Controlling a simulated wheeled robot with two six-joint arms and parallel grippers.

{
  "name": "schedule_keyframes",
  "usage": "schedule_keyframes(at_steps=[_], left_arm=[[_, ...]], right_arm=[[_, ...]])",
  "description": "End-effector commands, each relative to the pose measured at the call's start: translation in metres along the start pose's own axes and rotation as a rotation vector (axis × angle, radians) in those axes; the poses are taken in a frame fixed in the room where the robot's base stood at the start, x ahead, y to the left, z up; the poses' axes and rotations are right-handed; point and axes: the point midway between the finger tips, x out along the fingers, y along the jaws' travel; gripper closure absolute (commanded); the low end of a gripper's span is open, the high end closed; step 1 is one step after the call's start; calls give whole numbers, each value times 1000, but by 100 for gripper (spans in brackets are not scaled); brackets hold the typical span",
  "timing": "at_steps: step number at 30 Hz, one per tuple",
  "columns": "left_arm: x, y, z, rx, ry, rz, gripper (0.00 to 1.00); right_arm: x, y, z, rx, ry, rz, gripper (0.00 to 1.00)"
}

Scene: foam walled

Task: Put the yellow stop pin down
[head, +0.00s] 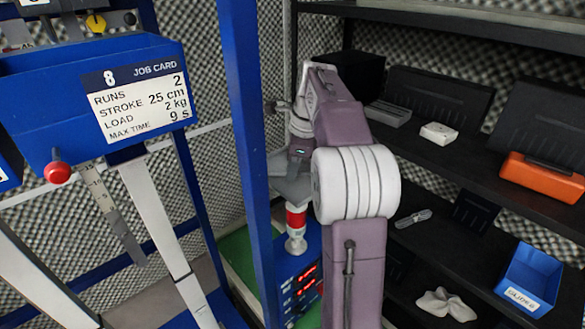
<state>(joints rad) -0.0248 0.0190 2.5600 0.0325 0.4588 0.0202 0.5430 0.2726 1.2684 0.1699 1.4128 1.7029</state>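A yellow round knob, which looks like the head of the yellow stop pin (96,23), shows at the top left of the head view, at the upper part of the blue rig (40,85). The rest of the pin is hidden. My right arm comes up from the bottom middle, and my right gripper (290,190) points down behind the blue post, far to the right of the yellow knob. A red and white piece with a grey metal foot (296,243) is just below the gripper. I cannot tell whether the fingers hold it. My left gripper is not in view.
A job card (138,95) and a red knob (57,173) are on the rig. A blue post (250,150) stands between rig and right gripper. Dark shelves (455,160) at right hold an orange box (541,178) and a blue bin (530,278). A control box (300,285) stands low.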

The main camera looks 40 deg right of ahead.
Motion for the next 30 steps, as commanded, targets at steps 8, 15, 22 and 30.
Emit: schedule_keyframes(at_steps=[8, 15, 22, 30], left_arm=[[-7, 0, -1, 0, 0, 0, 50], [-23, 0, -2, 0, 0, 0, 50], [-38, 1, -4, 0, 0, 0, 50], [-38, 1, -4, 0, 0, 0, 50]], right_arm=[[-16, 1, 1, 2, 4, 19, 70], [-87, -2, 2, 1, 2, 10, 70], [-125, -2, 2, 2, 2, 11, 70], [-129, -1, 2, 1, 2, 11, 70]])
